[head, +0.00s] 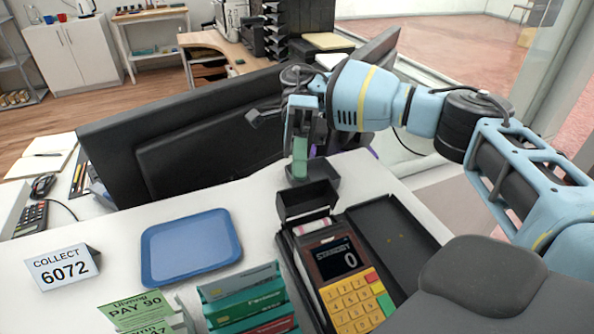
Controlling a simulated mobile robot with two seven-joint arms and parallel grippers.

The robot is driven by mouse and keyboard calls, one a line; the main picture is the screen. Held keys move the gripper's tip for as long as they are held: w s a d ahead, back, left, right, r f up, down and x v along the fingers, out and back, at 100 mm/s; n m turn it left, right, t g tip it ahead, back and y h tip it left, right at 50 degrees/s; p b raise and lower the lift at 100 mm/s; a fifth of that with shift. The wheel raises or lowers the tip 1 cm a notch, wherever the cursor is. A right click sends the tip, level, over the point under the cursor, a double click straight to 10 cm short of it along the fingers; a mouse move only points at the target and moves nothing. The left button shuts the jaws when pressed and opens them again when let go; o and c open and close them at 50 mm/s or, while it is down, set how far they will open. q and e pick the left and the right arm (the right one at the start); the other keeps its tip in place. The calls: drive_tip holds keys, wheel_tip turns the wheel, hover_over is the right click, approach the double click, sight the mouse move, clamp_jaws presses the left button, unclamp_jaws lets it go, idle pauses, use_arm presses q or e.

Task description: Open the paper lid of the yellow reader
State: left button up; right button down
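The yellow reader (350,300) stands on the white counter at the lower middle, with a yellow keypad and a dark screen showing 0. At its far end the dark paper lid (307,199) stands raised, tilted up. A white paper roll (313,228) shows in the bay below it. My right gripper (301,150) points down just beyond the lid and looks apart from it. A greenish piece shows at its fingers; I cannot tell whether this is a fingertip or a separate thing, nor how far the fingers are apart. My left gripper is not in view.
A black tray (375,222) lies right of the reader. A blue tray (190,247), a COLLECT 6072 sign (62,268) and green leaflets (245,295) are to the left. A large dark monitor (200,135) stands behind. White counter is clear between blue tray and reader.

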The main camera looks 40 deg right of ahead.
drive_tip(key=shift+f, duration=0.1)
idle(0.3)
drive_tip(key=c, duration=1.7)
unclamp_jaws()
drive_tip(key=shift+o, duration=0.3)
